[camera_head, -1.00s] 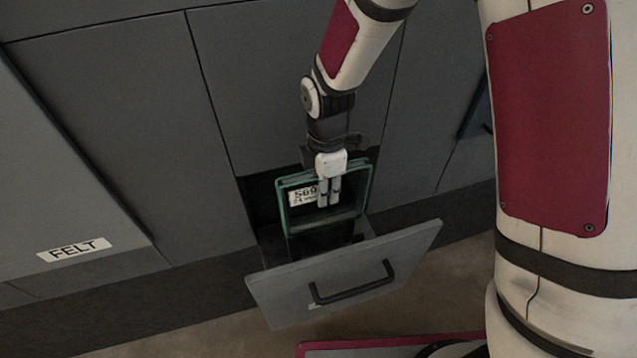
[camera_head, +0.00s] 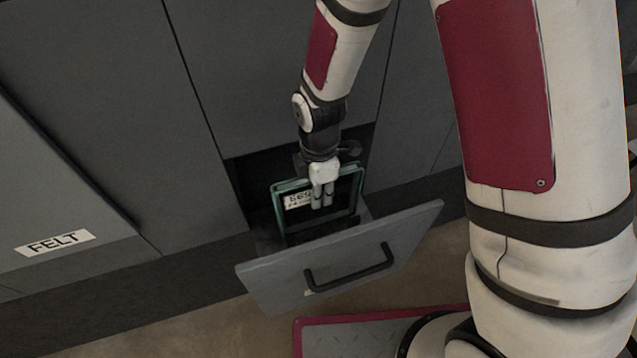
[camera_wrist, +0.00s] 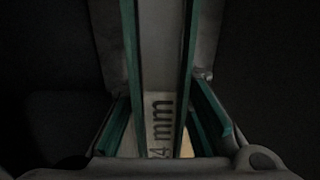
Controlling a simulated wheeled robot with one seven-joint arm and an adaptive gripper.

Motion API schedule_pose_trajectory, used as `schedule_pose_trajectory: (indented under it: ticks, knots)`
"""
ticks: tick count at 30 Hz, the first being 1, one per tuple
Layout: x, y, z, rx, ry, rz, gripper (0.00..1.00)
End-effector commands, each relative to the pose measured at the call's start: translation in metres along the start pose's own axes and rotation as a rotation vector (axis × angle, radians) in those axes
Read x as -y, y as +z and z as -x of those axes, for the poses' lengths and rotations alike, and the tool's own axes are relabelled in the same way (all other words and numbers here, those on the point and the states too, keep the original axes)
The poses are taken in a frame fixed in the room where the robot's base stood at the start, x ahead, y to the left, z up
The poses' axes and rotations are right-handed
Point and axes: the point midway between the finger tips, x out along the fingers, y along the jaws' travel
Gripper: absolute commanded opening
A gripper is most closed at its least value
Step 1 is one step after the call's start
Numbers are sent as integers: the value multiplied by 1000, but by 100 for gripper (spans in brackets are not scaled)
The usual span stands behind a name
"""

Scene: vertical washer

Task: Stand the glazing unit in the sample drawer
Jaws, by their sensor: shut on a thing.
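The glazing unit (camera_head: 297,201) is an upright, roughly square pane with green edges, a dark lower border and a white label. It stands inside the open drawer's outline, behind the grey drawer front (camera_head: 270,286). Its lower edge is low in the drawer, and I cannot tell whether it touches the bottom. My gripper (camera_head: 322,197) points down and is shut on the unit's upper part, with its fingers across the glass. In the wrist view, the unit's green edges (camera_wrist: 186,60) run away from me, with part of the label, "4 mm" (camera_wrist: 160,125), between them.
The drawer's black bar handle (camera_head: 350,270) faces outward. Grey cabinet panels surround the opening, and one at left carries a "FELT" label (camera_head: 55,243). The dark opening lies behind the unit. My base and column fill the right side.

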Motion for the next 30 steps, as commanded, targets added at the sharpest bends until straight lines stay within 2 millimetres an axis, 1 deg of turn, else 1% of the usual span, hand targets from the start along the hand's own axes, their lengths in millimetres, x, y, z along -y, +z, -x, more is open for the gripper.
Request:
schedule_pose_trajectory:
  ticks: [3,30]
  knots:
    - [-1,0,-10,0,0,1,0]
    - [-1,0,-81,0,0,2,0]
